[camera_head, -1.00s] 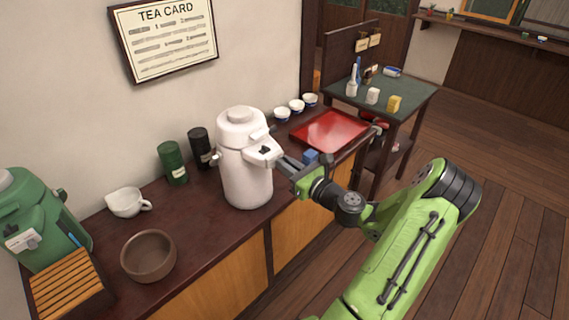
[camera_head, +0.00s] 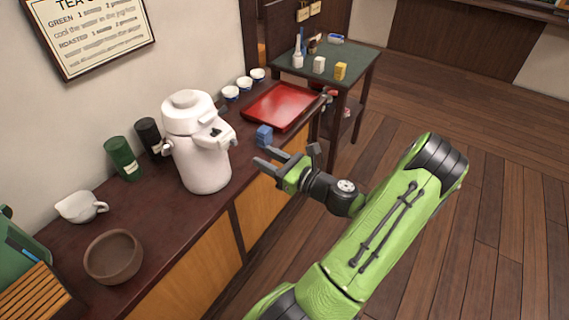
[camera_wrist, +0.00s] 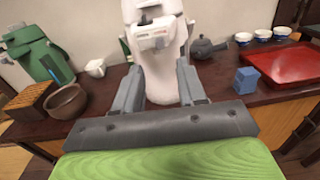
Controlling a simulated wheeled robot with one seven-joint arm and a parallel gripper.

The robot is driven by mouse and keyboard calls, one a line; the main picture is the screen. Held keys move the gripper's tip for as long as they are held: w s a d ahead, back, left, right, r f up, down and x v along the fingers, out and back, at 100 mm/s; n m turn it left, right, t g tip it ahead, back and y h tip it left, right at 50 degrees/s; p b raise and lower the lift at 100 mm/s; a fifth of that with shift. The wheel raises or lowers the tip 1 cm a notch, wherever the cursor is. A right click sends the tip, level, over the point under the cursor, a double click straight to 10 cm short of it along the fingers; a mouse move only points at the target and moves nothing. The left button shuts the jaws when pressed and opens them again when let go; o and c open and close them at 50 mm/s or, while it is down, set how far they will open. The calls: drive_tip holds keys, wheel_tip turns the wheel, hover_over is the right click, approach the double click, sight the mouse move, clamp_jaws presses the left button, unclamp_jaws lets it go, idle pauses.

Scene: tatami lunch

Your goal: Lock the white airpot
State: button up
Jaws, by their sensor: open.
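The white airpot (camera_head: 205,168) stands upright on the dark counter, with a small dark piece (camera_head: 216,133) on top of its spout head. It also fills the upper middle of the wrist view (camera_wrist: 160,68), where its top is cut off. My gripper (camera_head: 264,156) is open and empty, to the right of the airpot and apart from it. In the wrist view its two fingers (camera_wrist: 158,84) point at the airpot, one on each side of its body in the picture. Whether the dark piece is in a locked position I cannot tell.
A blue block (camera_head: 264,136) and a red tray (camera_head: 282,107) lie right of the airpot. Green (camera_head: 123,158) and black (camera_head: 149,137) canisters, a white pitcher (camera_head: 81,208) and a brown bowl (camera_head: 113,256) stand left. A dark teapot (camera_wrist: 210,47) shows behind it in the wrist view.

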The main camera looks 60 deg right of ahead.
drive_tip(key=s, duration=0.6)
drive_tip(key=shift+s+p, duration=0.2)
drive_tip(key=shift+p, duration=0.2)
drive_tip(key=shift+a, duration=0.1)
drive_tip(key=w+a+r+n+g+y+p, duration=0.1)
drive_tip(key=w+a+n+g+y, duration=0.2)
drive_tip(key=a+n+g, duration=0.5)
drive_tip(key=w+a+r+n+g+y+p, duration=0.1)
drive_tip(key=w+a+n+g+y+p, duration=0.2)
drive_tip(key=a+n, duration=0.8)
drive_tip(key=s+a+r+n+h+p, duration=0.1)
drive_tip(key=s+a+r+n+h, duration=0.1)
drive_tip(key=s+a+r+n, duration=0.2)
drive_tip(key=s+a+r+n+g+h, duration=0.1)
drive_tip(key=s+a+r+n+h, duration=0.2)
drive_tip(key=r+n, duration=0.7)
drive_tip(key=s+a+n, duration=0.2)
drive_tip(key=s+n, duration=0.1)
drive_tip(key=shift+a+r+h+p, duration=0.15)
drive_tip(key=shift+r+h+p, duration=0.1)
drive_tip(key=shift+h+p, duration=0.1)
drive_tip(key=shift+s, duration=0.1)
